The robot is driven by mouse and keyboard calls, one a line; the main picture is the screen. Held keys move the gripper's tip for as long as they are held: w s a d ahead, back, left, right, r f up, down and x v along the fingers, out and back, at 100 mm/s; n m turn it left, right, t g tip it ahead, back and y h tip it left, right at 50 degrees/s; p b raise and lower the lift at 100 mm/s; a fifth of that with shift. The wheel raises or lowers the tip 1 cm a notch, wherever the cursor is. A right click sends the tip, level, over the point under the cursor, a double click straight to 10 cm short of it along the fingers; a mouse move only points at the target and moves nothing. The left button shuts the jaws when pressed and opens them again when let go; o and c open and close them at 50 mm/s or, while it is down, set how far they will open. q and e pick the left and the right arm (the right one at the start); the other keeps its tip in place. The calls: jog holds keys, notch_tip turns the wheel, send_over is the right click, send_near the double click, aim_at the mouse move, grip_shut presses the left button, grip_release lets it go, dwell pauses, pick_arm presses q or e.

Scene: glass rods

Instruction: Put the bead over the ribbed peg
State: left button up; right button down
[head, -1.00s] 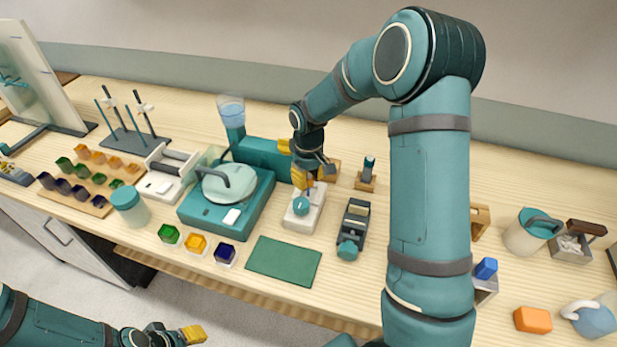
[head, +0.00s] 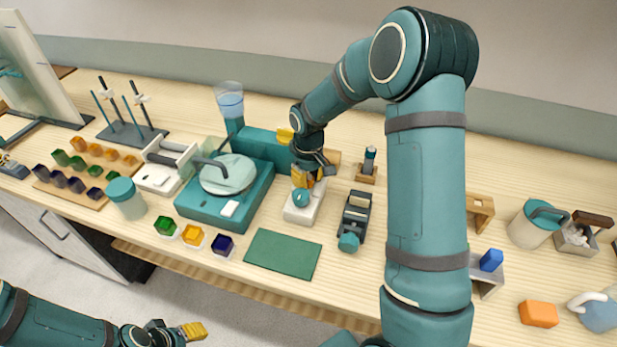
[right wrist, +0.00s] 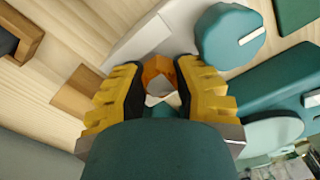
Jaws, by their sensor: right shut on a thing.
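My right gripper (head: 304,181) is over the white block with a teal knob (head: 291,214). In the right wrist view, the jaws of my right gripper (right wrist: 160,88) are shut on an amber, faceted bead (right wrist: 154,64), with pale surface showing through its opening. The white block (right wrist: 140,42) and its teal knob (right wrist: 230,36) lie just beyond the bead. I cannot make out the ribbed peg; the fingers and bead cover that spot. Whether the bead touches a peg cannot be told. My left gripper (head: 194,331) is at the bottom left, away from the bench, its jaws unclear.
A teal machine with a round lid (head: 228,175) stands left of the white block. A dark device with a teal knob (head: 354,220) stands to its right. A green mat (head: 283,254) lies in front. Green, amber and violet cubes (head: 193,236) sit near the front edge.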

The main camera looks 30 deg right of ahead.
jog(key=shift+f, duration=0.25)
jog(key=c, duration=0.7)
grip_release()
jog(key=shift+a, duration=0.1)
jog(key=shift+r, duration=0.2)
jog(key=r, duration=1.1)
jog(key=shift+d+r, duration=0.3)
jog(key=shift+d, duration=0.05)
